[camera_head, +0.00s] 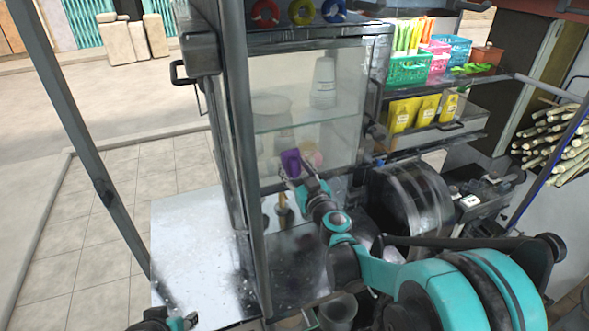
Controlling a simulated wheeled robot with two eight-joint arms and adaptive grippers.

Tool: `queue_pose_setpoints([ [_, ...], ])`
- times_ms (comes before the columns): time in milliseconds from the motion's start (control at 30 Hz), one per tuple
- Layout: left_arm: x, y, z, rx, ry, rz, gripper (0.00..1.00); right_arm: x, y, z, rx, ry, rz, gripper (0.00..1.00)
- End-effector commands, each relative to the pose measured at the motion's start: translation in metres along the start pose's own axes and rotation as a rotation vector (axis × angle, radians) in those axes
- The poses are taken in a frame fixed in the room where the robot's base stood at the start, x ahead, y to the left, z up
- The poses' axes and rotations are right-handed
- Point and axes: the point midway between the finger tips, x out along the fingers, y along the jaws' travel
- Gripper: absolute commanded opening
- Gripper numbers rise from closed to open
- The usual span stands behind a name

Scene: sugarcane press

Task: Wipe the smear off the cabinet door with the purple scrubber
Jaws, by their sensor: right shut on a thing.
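The purple scrubber (290,162) is in my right gripper (295,176), which is shut on it in front of the glass cabinet door (345,90). The scrubber is at the lower part of the pane; whether it touches the glass I cannot tell. A pinkish-tan round patch (312,154), which looks like the smear, shows just right of the scrubber, partly hidden by the gripper. Part of my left gripper (182,322) shows at the bottom edge, low and away from the door; its fingers are too cut off to judge.
A metal post (244,150) stands just left of the door. Below is a worn metal counter (195,240), with free room at its left. Dark press machinery (410,205) stands right of my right gripper. Shelves with a green basket (408,69) and yellow bottles (425,110) are at upper right.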

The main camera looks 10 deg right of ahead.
Motion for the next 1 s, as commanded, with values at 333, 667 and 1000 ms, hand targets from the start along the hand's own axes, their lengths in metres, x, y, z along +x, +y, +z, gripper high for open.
queue_pose_setpoints([
  [333, 0.001, 0.000, 0.000, 0.000, 0.000, 0.000, 0.40, 0.003, 0.000, 0.000, 0.000, 0.000, 0.000, 0.26],
  [667, 0.002, 0.000, 0.001, 0.000, 0.000, 0.000, 0.40, 0.010, 0.000, 0.000, 0.000, 0.000, 0.000, 0.26],
  [1000, 0.002, 0.000, 0.002, 0.000, 0.000, 0.000, 0.40, 0.017, 0.000, 0.000, 0.000, 0.000, 0.000, 0.26],
])
